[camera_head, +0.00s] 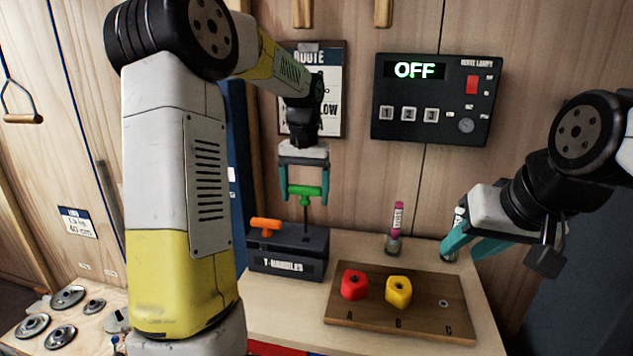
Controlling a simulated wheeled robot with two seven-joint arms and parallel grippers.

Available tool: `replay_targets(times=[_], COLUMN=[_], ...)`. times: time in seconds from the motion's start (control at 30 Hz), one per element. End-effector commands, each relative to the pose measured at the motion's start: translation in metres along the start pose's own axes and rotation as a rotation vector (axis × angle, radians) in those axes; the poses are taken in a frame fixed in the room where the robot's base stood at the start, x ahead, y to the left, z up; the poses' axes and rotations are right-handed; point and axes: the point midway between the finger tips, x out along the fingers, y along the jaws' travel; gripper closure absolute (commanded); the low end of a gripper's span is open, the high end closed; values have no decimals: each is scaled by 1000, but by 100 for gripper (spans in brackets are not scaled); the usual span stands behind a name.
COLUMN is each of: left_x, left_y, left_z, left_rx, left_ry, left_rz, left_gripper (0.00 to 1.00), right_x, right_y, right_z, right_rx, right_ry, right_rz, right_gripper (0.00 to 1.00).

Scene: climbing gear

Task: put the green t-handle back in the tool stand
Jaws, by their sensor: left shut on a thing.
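The green t-handle (304,191) is upright, its grip held between the teal fingers of my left gripper (304,194), which is shut on it. Its thin dark shaft points down over the right part of the dark tool stand (287,266), labelled "T-HANDLES". The shaft's lower end meets the stand's top in the picture; I cannot tell whether it is in a hole. An orange t-handle (265,224) sits in the stand's left part. My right gripper (468,250) is at the right with its fingers apart, in front of a small, mostly hidden item at the bench's back.
A wooden board (420,319) marked A, B, C holds a red hold (354,285) and a yellow hold (398,291). A pink-topped bottle (396,226) stands behind it. A control panel (437,100) reading "OFF" hangs on the wall. Metal discs (68,297) lie at lower left.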

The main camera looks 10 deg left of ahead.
Motion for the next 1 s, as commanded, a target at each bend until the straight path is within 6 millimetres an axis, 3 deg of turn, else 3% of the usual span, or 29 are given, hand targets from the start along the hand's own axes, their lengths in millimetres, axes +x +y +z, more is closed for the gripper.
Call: replay_targets(times=[1.0], left_x=[94], left_y=[0], left_z=[0], left_rx=[1], left_ry=[-1], left_rz=[0], left_gripper=[69], right_x=[0], right_y=[0], right_z=[0], right_rx=[0], right_ry=[0], right_rz=[0], right_gripper=[64])
